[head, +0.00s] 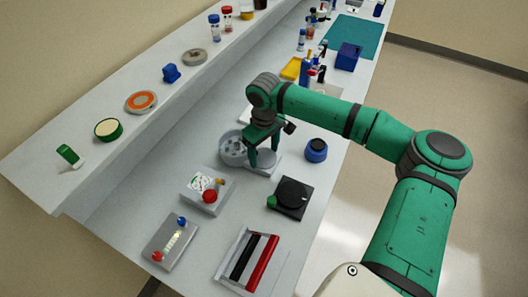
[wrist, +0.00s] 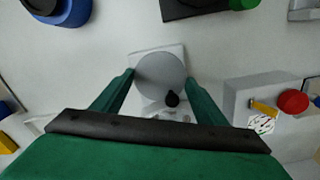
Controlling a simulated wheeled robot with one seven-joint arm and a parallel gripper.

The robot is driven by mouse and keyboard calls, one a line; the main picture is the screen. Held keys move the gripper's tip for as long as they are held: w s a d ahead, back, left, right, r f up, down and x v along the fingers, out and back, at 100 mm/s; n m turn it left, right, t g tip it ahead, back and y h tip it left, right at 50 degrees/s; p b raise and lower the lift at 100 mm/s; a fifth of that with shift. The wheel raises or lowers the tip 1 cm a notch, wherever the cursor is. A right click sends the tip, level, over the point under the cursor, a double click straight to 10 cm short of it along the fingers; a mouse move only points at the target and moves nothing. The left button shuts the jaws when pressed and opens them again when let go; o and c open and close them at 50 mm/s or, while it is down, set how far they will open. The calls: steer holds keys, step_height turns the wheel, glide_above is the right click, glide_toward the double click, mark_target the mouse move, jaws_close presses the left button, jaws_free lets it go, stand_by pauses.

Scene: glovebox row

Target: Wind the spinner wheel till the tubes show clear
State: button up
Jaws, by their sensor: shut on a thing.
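The spinner stands on the bench in the head view, with a grey round tube holder (head: 231,150) at its left and a pale base (head: 266,163). Its spinner wheel (wrist: 158,72) is a flat grey disc with a black knob (wrist: 172,99) near its lower edge in the wrist view. My gripper (head: 263,158) points down over the base, and its green fingers (wrist: 159,78) are shut on the wheel from both sides. In the head view the gripper hides the wheel. The tubes are too small to tell whether they look clear, and my gripper hides most of the holder in the wrist view.
A box with a red button (head: 209,196) stands in front of the spinner. A black device with a green knob (head: 291,195) and a round blue container (head: 316,151) stand to the right. A raised shelf (head: 120,125) with small items runs along the left.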

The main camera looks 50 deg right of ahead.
mark_target(265, 157)
steer(key=shift+s+m, duration=0.1)
steer(key=shift+m, duration=2.1)
steer(key=o, duration=1.1)
steer(key=shift+c, duration=0.2)
step_height(265, 157, up, 11)
steer(key=shift+f, duration=0.15)
